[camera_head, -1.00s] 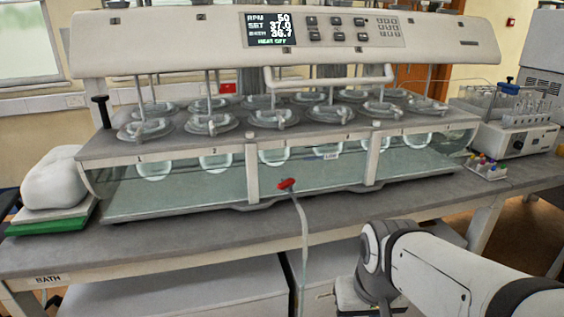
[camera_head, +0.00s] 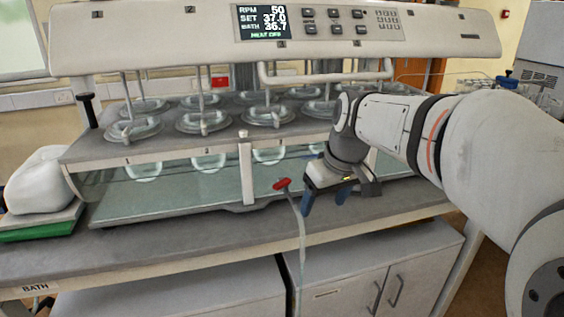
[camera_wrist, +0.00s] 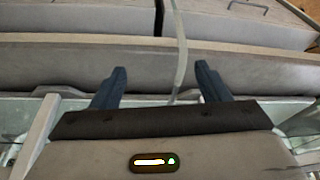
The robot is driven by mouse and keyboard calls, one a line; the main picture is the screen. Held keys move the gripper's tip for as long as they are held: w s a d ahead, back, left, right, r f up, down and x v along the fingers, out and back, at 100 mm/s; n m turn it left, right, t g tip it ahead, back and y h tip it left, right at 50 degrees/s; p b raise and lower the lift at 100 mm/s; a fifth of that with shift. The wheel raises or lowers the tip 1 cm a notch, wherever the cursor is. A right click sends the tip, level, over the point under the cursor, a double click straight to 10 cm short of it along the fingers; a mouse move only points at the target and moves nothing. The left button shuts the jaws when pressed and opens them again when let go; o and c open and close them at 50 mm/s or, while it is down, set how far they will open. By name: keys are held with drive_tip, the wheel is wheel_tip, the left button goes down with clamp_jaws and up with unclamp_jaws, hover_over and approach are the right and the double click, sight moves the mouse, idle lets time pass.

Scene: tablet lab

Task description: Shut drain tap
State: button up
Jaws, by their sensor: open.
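The drain tap (camera_head: 282,184) has a red handle and sits at the lower front edge of the water bath (camera_head: 180,187). A pale hose (camera_head: 301,240) hangs from it past the bench edge. My gripper (camera_head: 322,203) is open and empty, just right of the tap, with its blue fingers pointing down. In the wrist view the two blue fingers (camera_wrist: 160,85) are spread apart, and the hose (camera_wrist: 181,50) runs down between them in the picture. The red handle does not show in the wrist view.
A control panel (camera_head: 420,30) with a lit display overhangs the bath. Glass vessels (camera_head: 203,121) sit in the bath's top plate. A white bag-like object (camera_head: 40,180) rests on a green-based scale at left. Cabinets (camera_head: 375,270) stand below the bench (camera_head: 150,252).

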sight(282, 182)
drive_tip(key=w+a+r+n+y, duration=0.1)
drive_tip(key=w+a+r+n, duration=0.3)
drive_tip(key=w+a+r, duration=0.3)
drive_tip(key=w+f, duration=0.1)
drive_tip(key=f, duration=0.1)
drive_tip(key=w+f, duration=0.1)
drive_tip(key=f, duration=0.2)
drive_tip(key=w+a+f+b, duration=0.1)
drive_tip(key=f, duration=0.1)
drive_tip(key=shift+w+f, duration=0.35)
drive_tip(key=shift+f, duration=0.05)
